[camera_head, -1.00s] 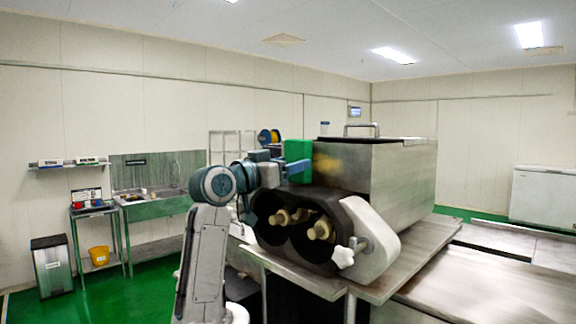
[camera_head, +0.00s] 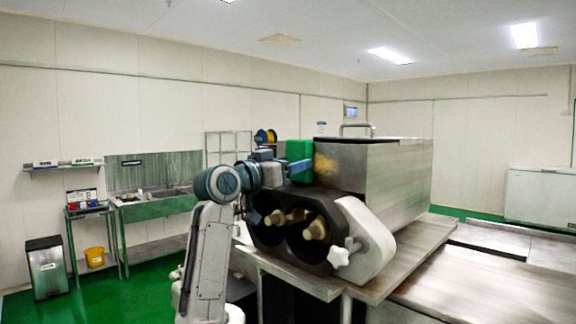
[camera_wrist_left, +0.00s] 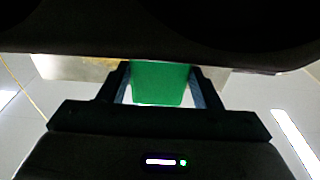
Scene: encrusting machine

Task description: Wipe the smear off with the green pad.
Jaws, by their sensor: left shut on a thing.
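The green pad (camera_head: 299,151) is held upright in my left gripper (camera_head: 300,168), against or very close to the near end of the steel hopper (camera_head: 390,185); I cannot tell if it touches. In the left wrist view the green pad (camera_wrist_left: 160,84) sits between the two fingers of my left gripper (camera_wrist_left: 160,88), which are shut on it. A yellowish-brown smear (camera_head: 328,163) shows on the hopper's face just right of the pad. Part of the smear may be hidden behind the pad. My right gripper is not in view.
Below the gripper is the machine's dark double-bore head (camera_head: 300,232) with tan shafts and a white star knob (camera_head: 338,257). A steel table (camera_head: 400,262) carries the machine. A sink (camera_head: 160,195), a yellow bucket (camera_head: 95,257) and a bin (camera_head: 48,268) stand far left.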

